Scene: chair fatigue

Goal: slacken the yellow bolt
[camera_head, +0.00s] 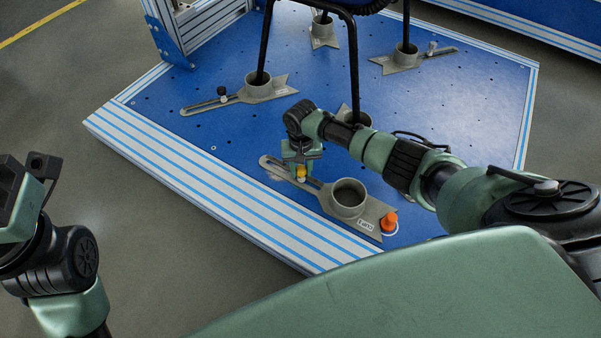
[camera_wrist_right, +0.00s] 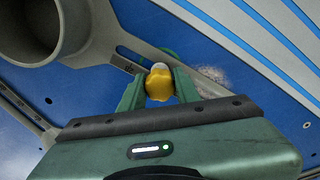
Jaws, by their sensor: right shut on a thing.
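The yellow bolt (camera_head: 301,173) stands in the slot of a grey clamp plate (camera_head: 376,211) near the front edge of the blue platform. In the right wrist view the yellow bolt (camera_wrist_right: 159,83) sits between the two green fingers of my right gripper (camera_wrist_right: 160,88). My right gripper (camera_head: 300,166) reaches down over the bolt from above and is shut on it. The bolt's lower part is hidden. My left gripper (camera_head: 28,190) is at the far left, away from the platform, and its fingertips are not clear.
Other grey clamps (camera_head: 263,90) hold black chair legs (camera_head: 265,45) farther back. The blue platform (camera_head: 232,135) has bare areas between them.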

